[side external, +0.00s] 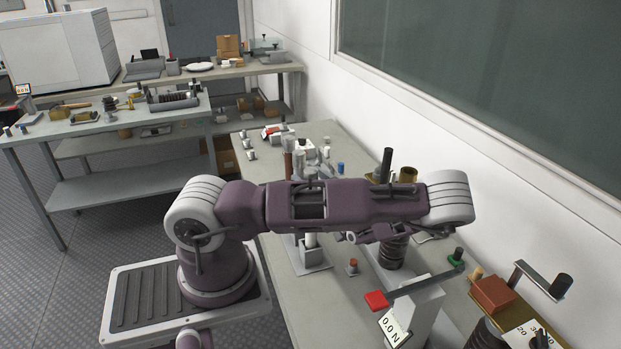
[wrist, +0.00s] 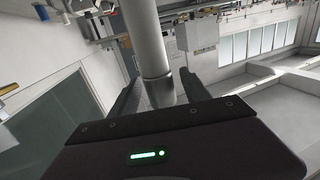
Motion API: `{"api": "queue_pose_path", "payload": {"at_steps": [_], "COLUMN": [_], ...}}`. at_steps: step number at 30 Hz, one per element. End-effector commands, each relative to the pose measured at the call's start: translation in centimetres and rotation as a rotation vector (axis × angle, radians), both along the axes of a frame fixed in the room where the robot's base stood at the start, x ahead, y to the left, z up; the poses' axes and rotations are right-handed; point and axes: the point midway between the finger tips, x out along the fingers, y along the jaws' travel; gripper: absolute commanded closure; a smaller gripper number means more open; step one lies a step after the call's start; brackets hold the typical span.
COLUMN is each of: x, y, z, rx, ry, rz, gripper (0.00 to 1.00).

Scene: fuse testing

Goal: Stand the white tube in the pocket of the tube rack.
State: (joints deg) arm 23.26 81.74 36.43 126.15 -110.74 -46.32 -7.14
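The white tube (wrist: 146,38) rises between the two fingers of my gripper (wrist: 161,90) in the wrist view. The fingers lie close on both sides of it, and it looks gripped. Its lower end is hidden behind the gripper body. In the side view, my gripper (side external: 343,237) points left, below my forearm.
A dark coil (side external: 393,252) stands on the bench right of the tube. A small red-topped piece (side external: 353,266) and a force gauge (side external: 396,327) with a red pad are nearer the camera. Several small cylinders stand behind my arm. The wall borders the bench on the right.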

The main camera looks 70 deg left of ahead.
Motion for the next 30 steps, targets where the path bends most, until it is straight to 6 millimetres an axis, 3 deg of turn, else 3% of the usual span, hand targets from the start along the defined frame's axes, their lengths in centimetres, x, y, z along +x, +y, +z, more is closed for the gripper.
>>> {"api": "queue_pose_path", "payload": {"at_steps": [10,21,25,30], "x": [0.2,2.6,3.0,3.1], "y": [-0.6,-9.5,-11.2,-11.7], "z": [0.2,0.3,0.4,0.4], "rx": [0.000,-0.003,-0.001,0.000], "ry": [-0.002,-0.001,0.000,0.002], "rz": [-0.003,-0.002,0.000,0.002], "gripper": [0.45,0.45,0.45,0.45]}}
